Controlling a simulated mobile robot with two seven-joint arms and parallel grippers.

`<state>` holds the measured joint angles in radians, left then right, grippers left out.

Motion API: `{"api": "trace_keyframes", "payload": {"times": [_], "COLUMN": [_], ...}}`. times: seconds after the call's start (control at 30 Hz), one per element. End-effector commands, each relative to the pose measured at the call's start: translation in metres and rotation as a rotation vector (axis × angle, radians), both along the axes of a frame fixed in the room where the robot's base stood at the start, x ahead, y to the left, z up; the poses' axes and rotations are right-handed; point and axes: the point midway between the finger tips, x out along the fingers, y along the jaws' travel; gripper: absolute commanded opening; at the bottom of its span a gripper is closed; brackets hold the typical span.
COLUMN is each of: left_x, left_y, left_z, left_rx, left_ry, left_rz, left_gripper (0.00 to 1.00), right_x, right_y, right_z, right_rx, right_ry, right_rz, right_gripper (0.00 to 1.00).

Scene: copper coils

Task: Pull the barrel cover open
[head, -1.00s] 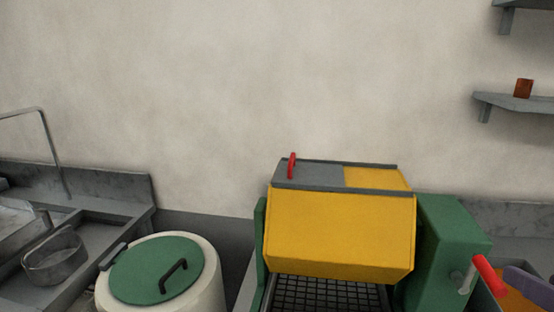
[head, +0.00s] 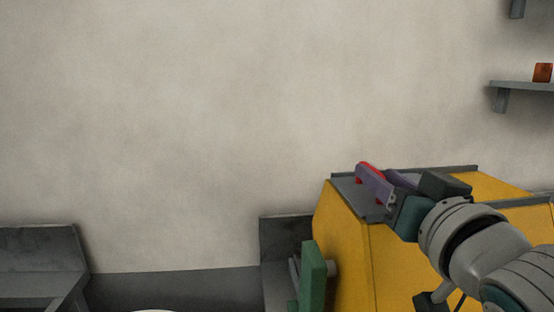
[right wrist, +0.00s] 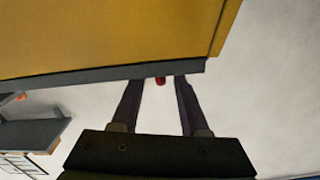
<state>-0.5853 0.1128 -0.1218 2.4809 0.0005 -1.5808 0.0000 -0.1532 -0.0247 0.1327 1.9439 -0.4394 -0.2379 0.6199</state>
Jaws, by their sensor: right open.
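The yellow barrel (head: 345,240) stands at the right in the head view, with a grey cover (head: 358,200) on its top. A red handle (head: 370,168) sits on the grey cover, partly hidden behind my gripper. My right gripper (head: 380,175) is open, with its purple fingers at the red handle. In the right wrist view, a small part of the red handle (right wrist: 160,81) shows between the two spread fingertips (right wrist: 157,88), at the edge of the barrel (right wrist: 110,35). I cannot tell whether the fingers touch it. My left gripper is out of view.
A green upright bracket (head: 313,272) stands at the barrel's left. A grey counter (head: 40,250) is at the far left. A wall shelf (head: 525,87) with a small brown-red object (head: 542,72) is at the upper right. The space above the barrel is clear.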

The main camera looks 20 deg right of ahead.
Motion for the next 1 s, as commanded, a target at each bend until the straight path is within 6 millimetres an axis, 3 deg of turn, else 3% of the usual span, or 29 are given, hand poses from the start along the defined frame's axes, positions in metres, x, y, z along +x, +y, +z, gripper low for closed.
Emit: {"api": "trace_keyframes", "payload": {"times": [0.1,0.3,0.63,1.0], "left_x": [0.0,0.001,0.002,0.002], "left_y": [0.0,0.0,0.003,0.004], "left_z": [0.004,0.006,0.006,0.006], "left_rx": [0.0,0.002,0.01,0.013], "left_ry": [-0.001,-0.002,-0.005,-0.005], "left_rz": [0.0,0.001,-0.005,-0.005], "left_gripper": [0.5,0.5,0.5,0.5], "right_x": [0.021,0.039,0.042,0.042], "right_y": [-0.005,-0.009,-0.01,-0.01], "right_z": [0.002,0.0,-0.001,-0.001], "right_rx": [0.001,0.001,0.001,0.001], "right_ry": [0.0,0.0,0.002,0.002], "right_rz": [-0.001,-0.001,-0.001,0.0], "right_gripper": [0.45,0.45,0.45,0.04]}}
